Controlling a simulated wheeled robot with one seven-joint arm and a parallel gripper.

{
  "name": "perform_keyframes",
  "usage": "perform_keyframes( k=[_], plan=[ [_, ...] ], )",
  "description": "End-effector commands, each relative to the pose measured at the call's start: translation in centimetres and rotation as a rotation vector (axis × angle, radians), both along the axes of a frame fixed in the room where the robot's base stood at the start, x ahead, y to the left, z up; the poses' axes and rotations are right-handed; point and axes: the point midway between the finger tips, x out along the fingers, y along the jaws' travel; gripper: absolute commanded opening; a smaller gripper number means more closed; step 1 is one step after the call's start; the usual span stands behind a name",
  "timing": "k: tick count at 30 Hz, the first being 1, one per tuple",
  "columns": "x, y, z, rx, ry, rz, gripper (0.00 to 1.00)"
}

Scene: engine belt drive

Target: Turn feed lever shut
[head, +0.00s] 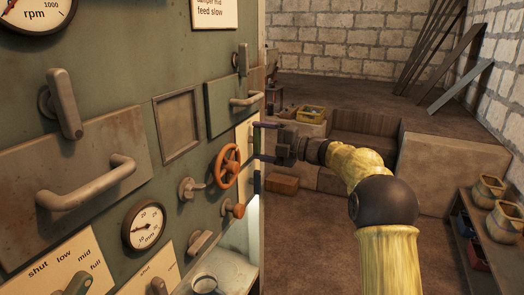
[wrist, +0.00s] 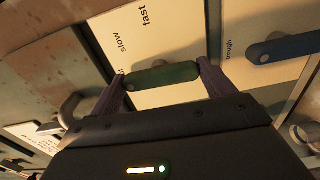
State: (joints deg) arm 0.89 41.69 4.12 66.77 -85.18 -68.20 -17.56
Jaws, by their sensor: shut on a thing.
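My gripper (head: 263,141) reaches to the right edge of the green panel in the head view. In the wrist view its two purple fingers stand at either end of a green lever handle (wrist: 162,75), and it is shut on that handle. The handle lies across a pale plate (wrist: 150,40) marked "fast" and "slow". A plate (head: 58,268) marked "shut", "low", "mid" and "full" is at the lower left of the head view, with a dark lever (head: 79,285) at its edge. I cannot tell from the labels which lever is the feed lever.
A blue lever (wrist: 284,47) sits right of the held handle. An orange handwheel (head: 228,166) and an orange knob (head: 234,210) are close left of my gripper. A grey door handle (head: 88,184) and a gauge (head: 143,225) are further left. The floor right of the panel is partly open.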

Motion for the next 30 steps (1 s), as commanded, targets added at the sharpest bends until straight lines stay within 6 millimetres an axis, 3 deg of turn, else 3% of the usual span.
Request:
perform_keyframes(
  k=[17,18,21,30],
  plan=[
    [0.0,-0.04,-0.22,-0.021,-0.047,0.001,0.59],
    [0.0,-0.04,-0.22,-0.021,-0.047,0.001,0.84],
    [0.0,-0.03,-0.2,-0.02,-0.046,0.001,1.0],
    [-0.1,-0.32,-0.11,-0.019,-0.046,0.0,1.0]
  ],
)
